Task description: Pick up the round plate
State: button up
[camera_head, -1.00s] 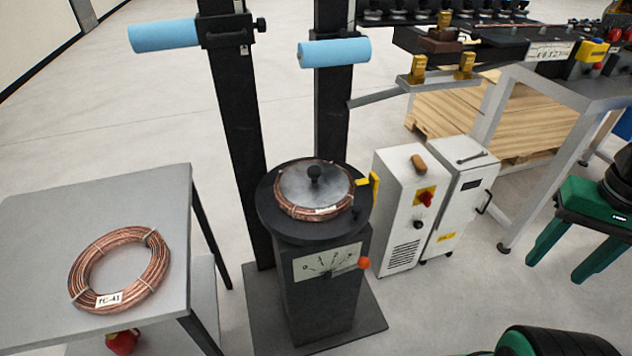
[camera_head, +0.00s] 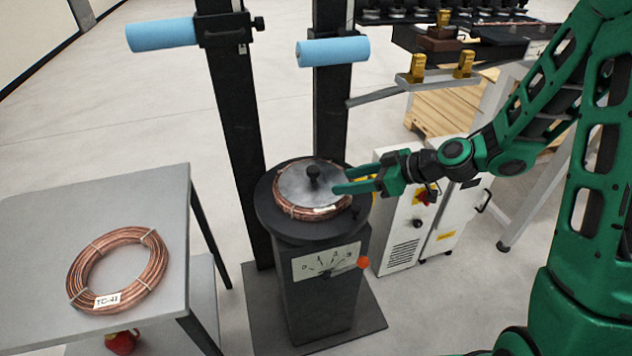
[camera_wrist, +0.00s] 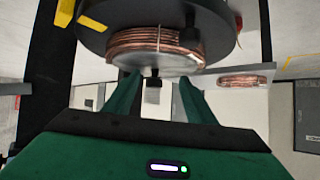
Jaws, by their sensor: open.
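The round plate (camera_head: 300,183) is a grey metal disc with a black knob (camera_head: 314,175) at its middle. It lies on a copper coil (camera_head: 290,209) on the black round turntable (camera_head: 273,226) of a dark pedestal. My gripper (camera_head: 341,187) reaches in from the right, its green fingers level and apart, at the plate's right side close to the knob. In the wrist view the plate (camera_wrist: 150,63) appears upside down, and the knob (camera_wrist: 153,82) shows between the two fingers (camera_wrist: 152,97). The fingers do not visibly hold the knob.
A grey table (camera_head: 40,225) at left bears another copper coil (camera_head: 82,268) with a label. Two dark posts with blue rollers (camera_head: 333,52) stand behind the turntable. White cabinets (camera_head: 400,245) and an orange-tipped lever (camera_head: 363,263) are near my arm.

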aim_at(317, 170)
jog(key=shift+t+y, duration=0.8)
jog(key=shift+y, duration=0.1)
jog(key=w+a, duration=0.1)
jog(key=a, duration=0.1)
jog(key=w+a, duration=0.1)
jog(key=shift+w+a+r, duration=0.4)
jog(key=x, duration=0.5)
jog(key=shift+w+a, duration=0.15)
jog(key=shift+a, duration=0.05)
jog(key=shift+x, duration=2.55)
jog(key=shift+d+f, duration=0.1)
jog(key=shift+f, duration=0.05)
jog(key=c, duration=1.2)
jog(key=shift+w, duration=0.1)
grip_shut()
